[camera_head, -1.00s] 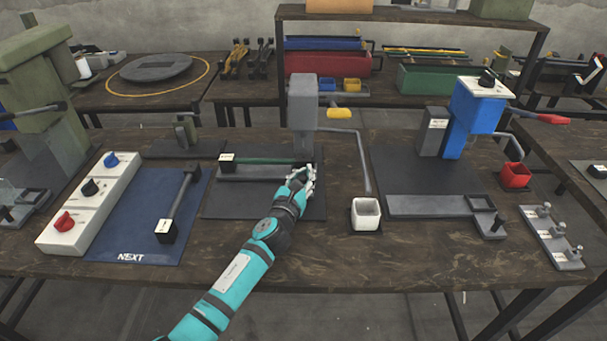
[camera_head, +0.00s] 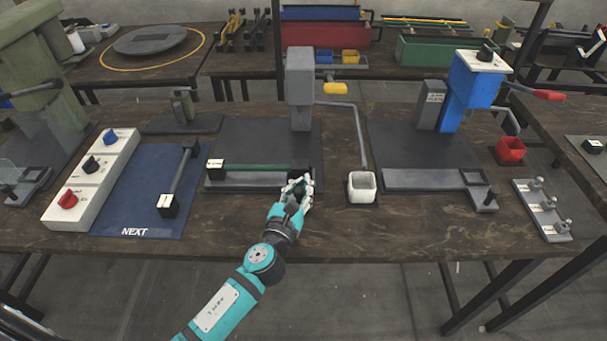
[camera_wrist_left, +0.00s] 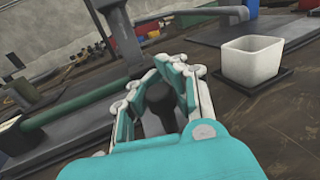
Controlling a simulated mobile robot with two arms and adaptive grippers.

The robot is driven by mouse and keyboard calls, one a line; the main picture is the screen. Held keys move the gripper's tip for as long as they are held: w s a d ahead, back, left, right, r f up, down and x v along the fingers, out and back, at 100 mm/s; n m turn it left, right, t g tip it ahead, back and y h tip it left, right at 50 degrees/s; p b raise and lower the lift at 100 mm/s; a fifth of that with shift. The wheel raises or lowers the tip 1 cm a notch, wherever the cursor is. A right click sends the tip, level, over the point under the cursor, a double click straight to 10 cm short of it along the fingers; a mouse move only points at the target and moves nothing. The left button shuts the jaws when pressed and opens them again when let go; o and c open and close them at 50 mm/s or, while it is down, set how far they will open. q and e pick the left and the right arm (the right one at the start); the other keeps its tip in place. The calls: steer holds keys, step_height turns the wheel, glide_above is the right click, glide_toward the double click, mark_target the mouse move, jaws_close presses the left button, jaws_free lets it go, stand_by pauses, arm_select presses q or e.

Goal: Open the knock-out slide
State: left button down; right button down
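The grey press (camera_head: 300,75) stands on a dark base plate (camera_head: 255,140) mid-table. At its foot lie a grey bar (camera_head: 245,180) and a green rod (camera_head: 255,166) with a white-tagged block at its left end; I take the grey bar for the slide, but its label is unreadable. My left gripper (camera_head: 297,188) is low at the plate's front right corner and hides what lies under it. In the left wrist view a dark round-topped knob (camera_wrist_left: 157,95) stands between its two fingers. I cannot tell whether they touch it. My right gripper is out of view.
A white cup (camera_head: 362,196) stands close right of my left gripper. Farther right is the blue press (camera_head: 477,95) with a flat grey slide (camera_head: 430,180). On the left are a switch box (camera_head: 75,192) and a blue NEXT mat (camera_head: 135,215). The front table strip is clear.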

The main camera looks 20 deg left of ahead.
arm_select(q)
steer(key=shift+a, duration=0.45)
steer(key=c, duration=1.1)
jaws_free()
steer(key=shift+a, duration=0.2)
steer(key=shift+d, duration=0.15)
steer(key=shift+s, duration=0.1)
steer(key=shift+s, duration=0.25)
steer(key=s, duration=1.1)
steer(key=shift+s+a, duration=0.2)
